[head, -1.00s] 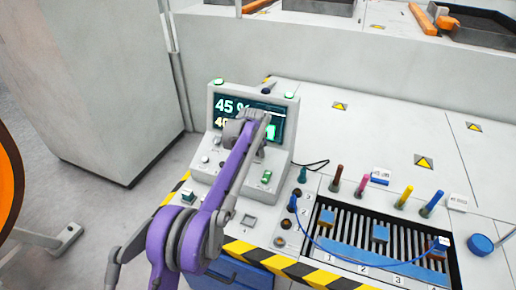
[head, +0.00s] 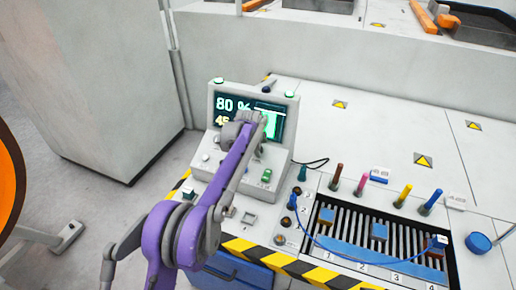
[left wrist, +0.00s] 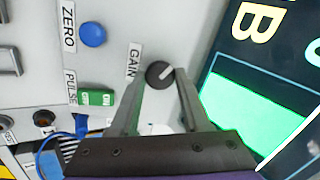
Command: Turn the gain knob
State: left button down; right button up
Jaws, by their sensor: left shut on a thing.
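The gain knob (left wrist: 159,73) is a dark round knob with a white pointer line, beside the GAIN label (left wrist: 132,63) in the left wrist view. My left gripper (left wrist: 162,82) is shut on it, one finger on each side. In the head view my left gripper (head: 246,128) is in front of the grey console and hides the knob. The console's screen (head: 230,104) reads 80 % in white, with a partly hidden yellow figure below and a green area at right. My right gripper is not in view.
A blue ZERO button (left wrist: 93,34) and a green PULSE switch (left wrist: 96,97) are close to the knob. Right of the console are several coloured probes (head: 361,185) and a slotted tray with a blue cable (head: 330,250).

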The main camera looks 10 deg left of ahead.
pick_arm(q)
jog(key=shift+r, duration=0.1)
dwell(0.3)
jog(key=shift+c, duration=1.9)
grip_release()
jog(key=v, duration=1)
jog(key=shift+s+r, duration=0.15)
jog(key=shift+r, duration=0.2)
